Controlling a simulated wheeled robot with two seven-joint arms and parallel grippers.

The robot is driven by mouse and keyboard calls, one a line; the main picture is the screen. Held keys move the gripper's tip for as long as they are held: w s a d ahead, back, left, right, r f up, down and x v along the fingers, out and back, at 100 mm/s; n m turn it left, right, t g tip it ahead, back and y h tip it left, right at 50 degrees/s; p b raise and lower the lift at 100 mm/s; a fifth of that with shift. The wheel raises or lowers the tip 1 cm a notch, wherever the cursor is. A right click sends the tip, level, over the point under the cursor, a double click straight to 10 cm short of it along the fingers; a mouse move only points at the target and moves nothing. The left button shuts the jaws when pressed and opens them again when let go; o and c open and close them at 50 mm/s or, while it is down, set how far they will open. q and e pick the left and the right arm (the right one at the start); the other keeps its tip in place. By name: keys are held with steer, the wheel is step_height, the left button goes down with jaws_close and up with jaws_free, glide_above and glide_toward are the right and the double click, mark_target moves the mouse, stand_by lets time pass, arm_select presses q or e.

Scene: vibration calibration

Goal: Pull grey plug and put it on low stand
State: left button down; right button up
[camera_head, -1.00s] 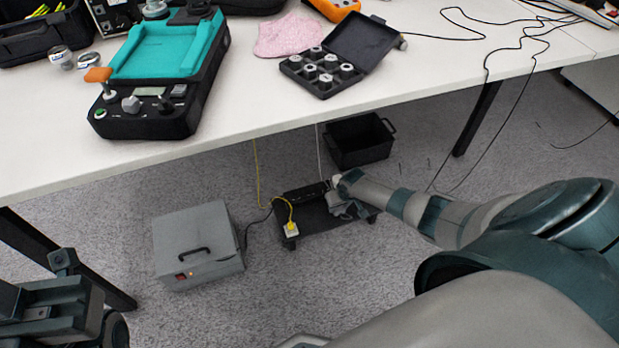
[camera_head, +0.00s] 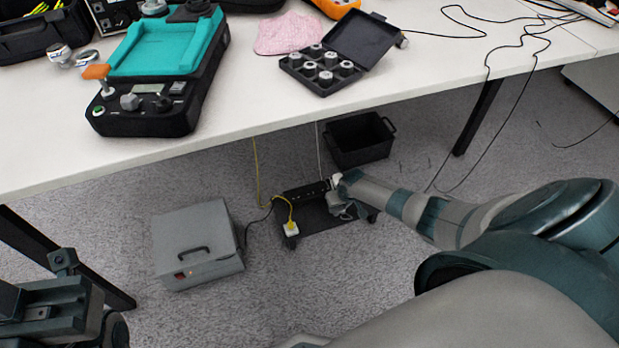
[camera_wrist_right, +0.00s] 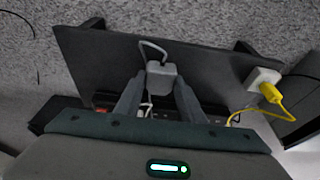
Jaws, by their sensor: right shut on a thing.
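The grey plug (camera_wrist_right: 161,77) with a looped cord is between the fingers of my right gripper (camera_wrist_right: 159,88) in the right wrist view. The gripper is shut on it, over the low stand. In the head view, my right gripper (camera_head: 342,208) is low under the table at the right part of the stand, and the plug is hard to make out. The low stand (camera_head: 314,218) is a dark, flat platform on the floor, also in the wrist view (camera_wrist_right: 100,58). My left gripper (camera_head: 62,290) is at the lower left; its fingers are unclear.
A black power strip (camera_head: 305,191) lies along the stand's back edge. A white plug (camera_head: 291,229) with a yellow cord sits at the stand's left corner. A grey box (camera_head: 196,240) stands left, a black bin (camera_head: 345,150) behind. The white table (camera_head: 240,110) overhangs.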

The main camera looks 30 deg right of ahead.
steer(key=shift+f, duration=0.2)
steer(key=o, duration=1.1)
steer(key=shift+r, duration=0.15)
steer(key=shift+p+v, duration=2.4)
steer(key=shift+p, duration=0.55)
steer(key=shift+r, duration=0.1)
step_height(320, 180, up, 16)
steer(key=p, duration=0.7)
glide_above(340, 211)
steer(key=s+a, duration=0.1)
steer(key=s, duration=0.4)
steer(key=shift+a+r, duration=0.1)
steer(key=shift+r, duration=0.1)
